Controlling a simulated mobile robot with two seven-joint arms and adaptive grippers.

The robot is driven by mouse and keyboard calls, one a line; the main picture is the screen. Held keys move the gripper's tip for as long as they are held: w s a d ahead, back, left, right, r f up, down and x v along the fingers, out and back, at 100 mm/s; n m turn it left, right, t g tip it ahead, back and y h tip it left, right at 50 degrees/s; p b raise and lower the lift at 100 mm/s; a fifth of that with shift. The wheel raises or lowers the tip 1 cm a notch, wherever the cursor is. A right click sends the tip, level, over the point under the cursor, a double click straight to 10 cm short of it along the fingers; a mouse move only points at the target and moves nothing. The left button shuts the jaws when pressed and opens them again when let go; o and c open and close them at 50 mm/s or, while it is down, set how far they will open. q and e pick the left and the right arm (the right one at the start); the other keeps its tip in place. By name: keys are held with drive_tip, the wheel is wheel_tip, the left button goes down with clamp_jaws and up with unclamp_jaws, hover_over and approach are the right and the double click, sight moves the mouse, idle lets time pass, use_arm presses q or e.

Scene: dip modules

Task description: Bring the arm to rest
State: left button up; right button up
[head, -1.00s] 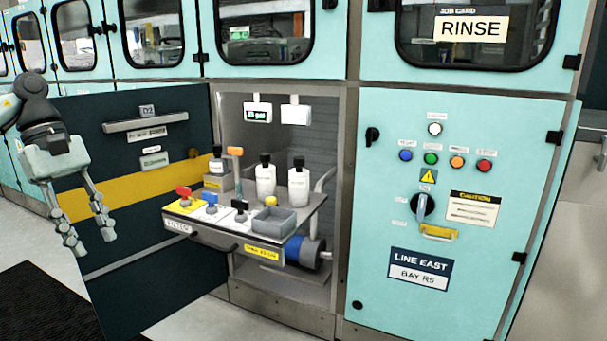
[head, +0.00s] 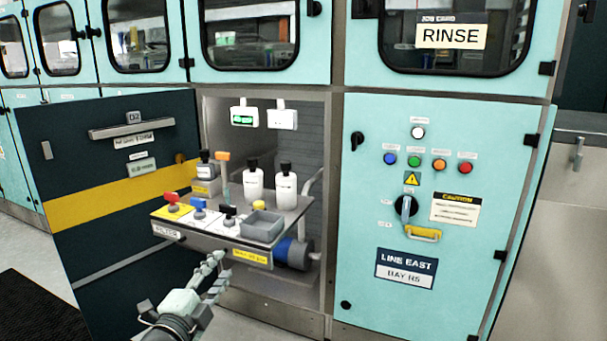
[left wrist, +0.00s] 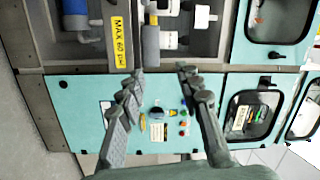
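My left gripper (head: 221,264) comes in low in the head view, in front of and below the pulled-out shelf (head: 212,237), with its fingers pointing up and to the right. In the left wrist view the two fingers (left wrist: 162,70) stand apart with nothing between them. My right gripper is not in view.
The shelf carries red (head: 172,198), blue (head: 199,205) and black handles, white bottles (head: 254,182) and a grey tray (head: 262,226). The open dark door (head: 120,240) stands at left. The closed teal panel (head: 385,310) with buttons and a rotary switch (head: 406,208) is at right.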

use_arm(q)
drive_tip(key=s+a+f+n+g+y, duration=0.35)
drive_tip(key=s+f+n, duration=0.25)
drive_tip(key=s+f, duration=0.3)
drive_tip(key=s+a+f+n+g+y, duration=0.2)
drive_tip(key=s+a+f+n+g, duration=0.3)
drive_tip(key=f, duration=0.7)
drive_tip(key=s+f+n+g, duration=0.2)
drive_tip(key=s+f+g, duration=0.1)
drive_tip(key=s, duration=0.7)
drive_tip(key=s+f+n+g, duration=0.3)
drive_tip(key=s+f, duration=0.3)
drive_tip(key=s, duration=0.4)
drive_tip(key=shift+a+n+p, duration=0.15)
drive_tip(key=shift+n+p, duration=0.15)
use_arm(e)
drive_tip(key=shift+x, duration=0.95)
use_arm(q)
drive_tip(key=shift+g, duration=0.25)
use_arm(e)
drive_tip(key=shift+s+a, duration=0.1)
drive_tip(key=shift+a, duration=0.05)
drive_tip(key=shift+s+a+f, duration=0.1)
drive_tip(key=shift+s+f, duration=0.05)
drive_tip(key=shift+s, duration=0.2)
